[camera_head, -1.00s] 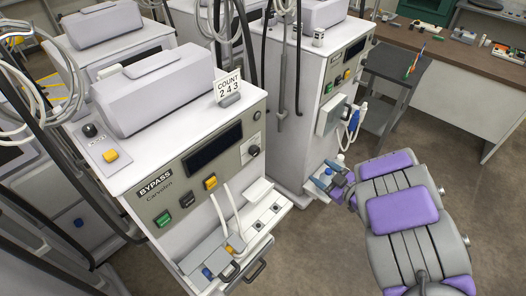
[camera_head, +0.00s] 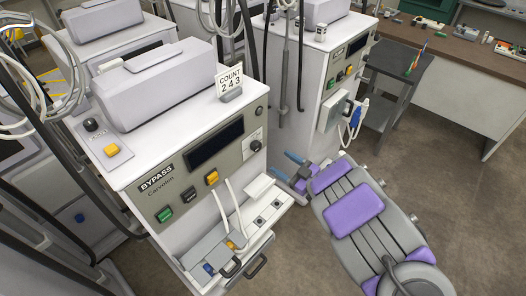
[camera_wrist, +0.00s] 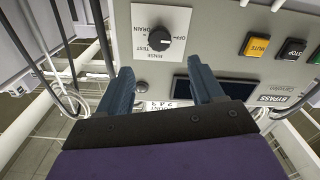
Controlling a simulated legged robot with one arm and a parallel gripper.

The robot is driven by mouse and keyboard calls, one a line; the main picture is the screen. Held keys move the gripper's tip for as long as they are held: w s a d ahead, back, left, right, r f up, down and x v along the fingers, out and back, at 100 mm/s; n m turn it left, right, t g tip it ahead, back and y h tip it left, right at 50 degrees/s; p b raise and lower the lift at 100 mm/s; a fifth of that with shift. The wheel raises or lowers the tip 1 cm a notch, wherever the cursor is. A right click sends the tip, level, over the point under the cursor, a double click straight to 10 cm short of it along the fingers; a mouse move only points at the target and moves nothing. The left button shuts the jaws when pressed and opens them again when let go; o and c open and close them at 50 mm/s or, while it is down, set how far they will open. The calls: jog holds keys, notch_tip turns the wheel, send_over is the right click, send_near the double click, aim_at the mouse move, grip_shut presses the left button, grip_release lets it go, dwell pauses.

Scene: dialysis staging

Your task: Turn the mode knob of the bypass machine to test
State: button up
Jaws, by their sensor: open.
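The bypass machine (camera_head: 165,235) is a white cabinet with a grey front panel marked BYPASS. Its mode knob (camera_head: 256,146) is small, round and dark on a white plate at the panel's right end. In the wrist view, which looks upside down, the knob (camera_wrist: 159,40) sits on a plate whose lettering includes DRAIN, OFF, TEST and RINSE. I cannot tell surely which label the knob points at. My gripper (camera_head: 286,166) has blue fingers, spread open and aimed at the panel from the right. In the wrist view the gripper (camera_wrist: 163,88) is empty, its fingertips apart from the knob.
A dark display (camera_head: 215,145), yellow mute button (camera_head: 211,178) and green button (camera_head: 164,214) share the panel. White tubes rise from the machine's front tray (camera_head: 272,210) below the knob. A second machine (camera_head: 310,100) stands behind. Open floor lies at right.

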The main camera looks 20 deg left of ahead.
aim_at(259, 148)
jog(key=b+x, duration=0.1)
jog(key=x, duration=0.8)
jog(key=shift+w+a, duration=0.15)
jog(key=shift+a, duration=0.25)
jog(key=shift+c, duration=0.4)
jog(key=c, duration=1)
